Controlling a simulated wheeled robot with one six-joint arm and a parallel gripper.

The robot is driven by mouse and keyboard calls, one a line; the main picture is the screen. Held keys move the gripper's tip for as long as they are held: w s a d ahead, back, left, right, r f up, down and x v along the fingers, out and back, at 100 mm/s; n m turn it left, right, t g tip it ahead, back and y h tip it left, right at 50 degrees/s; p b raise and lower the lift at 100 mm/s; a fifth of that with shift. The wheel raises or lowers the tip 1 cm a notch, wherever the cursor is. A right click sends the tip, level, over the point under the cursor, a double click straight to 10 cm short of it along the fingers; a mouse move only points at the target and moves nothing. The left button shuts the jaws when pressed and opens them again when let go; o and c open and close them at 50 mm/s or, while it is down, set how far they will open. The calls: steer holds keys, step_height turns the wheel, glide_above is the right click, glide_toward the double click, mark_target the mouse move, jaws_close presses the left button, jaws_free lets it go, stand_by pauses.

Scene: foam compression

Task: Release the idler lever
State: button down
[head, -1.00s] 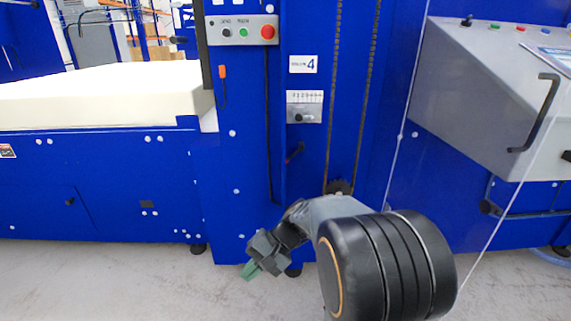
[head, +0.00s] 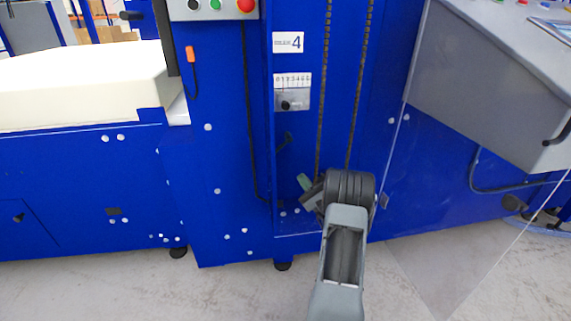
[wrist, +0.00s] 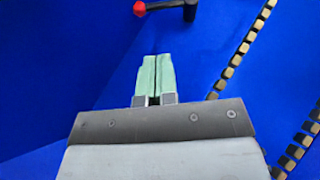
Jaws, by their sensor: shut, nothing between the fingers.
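The idler lever is black with a red knob and shows at the top of the wrist view (wrist: 170,8). In the head view it is a small dark shape (head: 286,141) on the blue column, below the gauge plate. My gripper has green fingers pressed together with nothing between them (wrist: 156,75). In the head view its green tips (head: 304,182) are below and slightly right of the lever, apart from it. My arm hides part of the gripper in the head view.
A chain (head: 324,100) runs down the blue column right of the lever, and it also shows in the wrist view (wrist: 240,50). A gauge plate (head: 292,92) sits above the lever. A clear panel (head: 430,210) stands to the right. White foam (head: 80,85) lies left.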

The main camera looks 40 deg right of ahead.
steer(key=p+x, duration=0.1)
steer(key=x, duration=0.9)
steer(key=shift+a, duration=0.2)
